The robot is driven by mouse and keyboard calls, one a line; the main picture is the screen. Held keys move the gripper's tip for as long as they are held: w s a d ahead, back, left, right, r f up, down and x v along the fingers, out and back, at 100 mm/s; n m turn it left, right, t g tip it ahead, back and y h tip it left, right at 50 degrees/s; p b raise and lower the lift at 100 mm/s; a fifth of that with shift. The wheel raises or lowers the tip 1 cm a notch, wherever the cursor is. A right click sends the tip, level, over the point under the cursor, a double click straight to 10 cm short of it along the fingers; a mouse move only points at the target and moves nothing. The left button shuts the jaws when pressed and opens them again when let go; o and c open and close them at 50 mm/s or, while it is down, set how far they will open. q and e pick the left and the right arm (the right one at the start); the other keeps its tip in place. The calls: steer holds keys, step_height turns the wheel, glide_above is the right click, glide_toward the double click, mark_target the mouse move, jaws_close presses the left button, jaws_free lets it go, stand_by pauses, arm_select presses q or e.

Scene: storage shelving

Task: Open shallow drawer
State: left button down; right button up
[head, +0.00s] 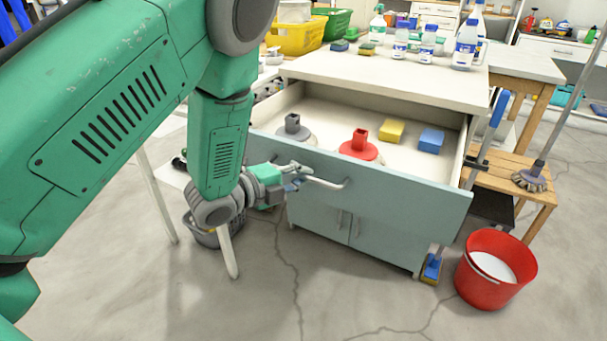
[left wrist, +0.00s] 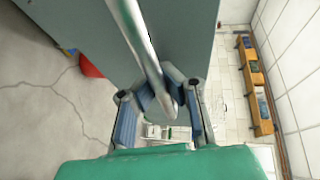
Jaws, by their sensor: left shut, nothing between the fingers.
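The shallow drawer (head: 400,187) is the wide top drawer of a grey-blue cabinet and is pulled well out. Its bar handle (head: 325,183) runs along the front. Inside lie a grey brush head (head: 293,130), a red brush head (head: 360,146), a yellow sponge (head: 391,131) and a blue sponge (head: 431,140). My left gripper (head: 294,184) is at the left end of the handle, shut and holding nothing. In the left wrist view the handle (left wrist: 143,50) crosses close over the fingers (left wrist: 163,85); whether they touch is unclear. My right gripper is out of view.
The cabinet top (head: 390,75) holds several bottles at the back. A red bucket (head: 495,268) stands on the floor at right, beside a wooden stool (head: 510,175). A grey basket (head: 205,236) is at left. The floor in front is clear.

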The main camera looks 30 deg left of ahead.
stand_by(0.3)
arm_select(q)
steer(key=c, duration=1.6)
jaws_free()
steer(key=shift+a, duration=0.1)
steer(key=v, duration=1.2)
steer(key=shift+f, duration=0.1)
